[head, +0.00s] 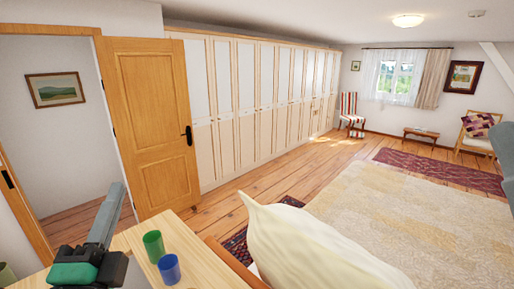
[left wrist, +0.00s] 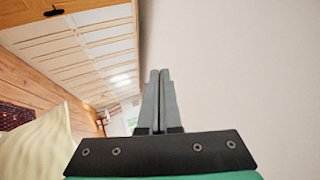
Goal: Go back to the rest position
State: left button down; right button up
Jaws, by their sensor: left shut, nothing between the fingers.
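My left gripper (head: 116,190) reaches up from the lower left of the head view, above the light wooden table top. In the left wrist view its two grey fingers (left wrist: 160,74) lie together, shut and empty, pointing toward a plain pale surface.
A green cup (head: 153,246) and a blue cup (head: 169,269) stand on the wooden table (head: 190,243), right of my left gripper. An open wooden door (head: 152,120) stands behind. A bed with a cream pillow (head: 300,250) fills the lower right. Wardrobes (head: 245,105) line the wall; the floor before them is clear.

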pick_arm(q)
jog(key=s+d+r+n+t+h, duration=0.2)
jog(key=s+d+r+n+h, duration=0.1)
jog(key=s+r+n, duration=0.3)
jog(key=s+d+r+n+t+h, duration=0.3)
jog(key=s+r+n, duration=0.3)
jog(key=n, duration=0.3)
jog(key=shift+s+r+n, duration=0.3)
jog(key=shift+s+r, duration=0.05)
jog(key=shift+r, duration=0.55)
